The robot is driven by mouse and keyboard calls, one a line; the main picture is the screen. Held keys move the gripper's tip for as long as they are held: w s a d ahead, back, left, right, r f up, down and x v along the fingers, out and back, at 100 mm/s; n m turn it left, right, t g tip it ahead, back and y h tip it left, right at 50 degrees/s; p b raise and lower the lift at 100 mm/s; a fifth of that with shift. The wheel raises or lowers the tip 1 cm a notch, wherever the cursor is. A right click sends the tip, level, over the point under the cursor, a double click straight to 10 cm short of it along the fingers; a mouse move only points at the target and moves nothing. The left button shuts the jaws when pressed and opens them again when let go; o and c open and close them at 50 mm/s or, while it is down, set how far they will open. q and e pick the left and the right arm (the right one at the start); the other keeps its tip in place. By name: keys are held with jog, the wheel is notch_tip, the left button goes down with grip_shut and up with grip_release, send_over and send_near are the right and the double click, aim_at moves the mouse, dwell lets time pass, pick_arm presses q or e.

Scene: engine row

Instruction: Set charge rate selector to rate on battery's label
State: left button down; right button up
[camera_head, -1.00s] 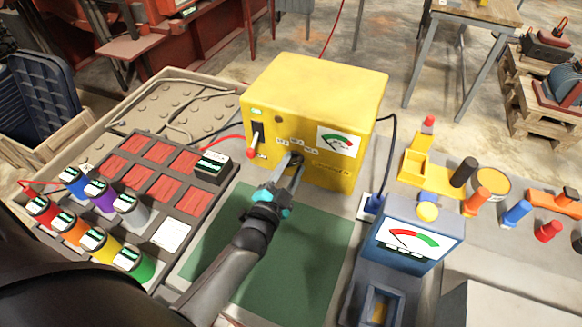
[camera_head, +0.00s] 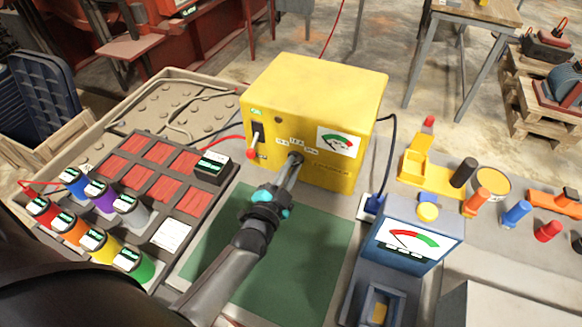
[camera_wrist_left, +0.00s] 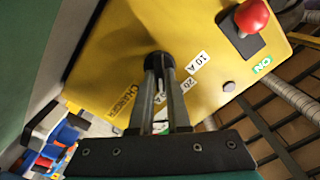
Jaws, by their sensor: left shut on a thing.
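The yellow charger (camera_head: 318,90) stands at the back of the bench, with a dial gauge (camera_head: 337,142) on its front. My left gripper (camera_head: 295,162) is shut on the dark selector knob (camera_head: 298,156) low on that front. The left wrist view shows the fingers (camera_wrist_left: 162,85) closed around the knob (camera_wrist_left: 158,60), with labels "10 A" (camera_wrist_left: 198,63) and "20" beside it. The knob's pointer cannot be made out. A black battery (camera_head: 211,170) with a pale label, too small to read, lies left of the charger. My right gripper is not in view.
A lever with a red knob (camera_head: 251,154) sits left of the selector; a green "ON" label (camera_wrist_left: 262,65) is near it. Coloured cylinders (camera_head: 102,240) stand on the left tray. A blue-grey meter box (camera_head: 412,235) stands right of the clear green mat (camera_head: 315,255).

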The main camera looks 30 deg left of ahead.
pick_arm(q)
jog(key=shift+a+n+p, duration=0.2)
jog(key=shift+n+p, duration=0.05)
jog(key=shift+n, duration=4.15)
jog(key=shift+a+n+p, duration=0.15)
jog(key=shift+n+p, duration=0.1)
jog(key=shift+n, duration=4.15)
jog(key=c, duration=0.9)
grip_release()
jog(key=s, duration=1)
jog(key=s+d, duration=0.1)
jog(key=s, duration=0.4)
jog(key=shift+s, duration=0.15)
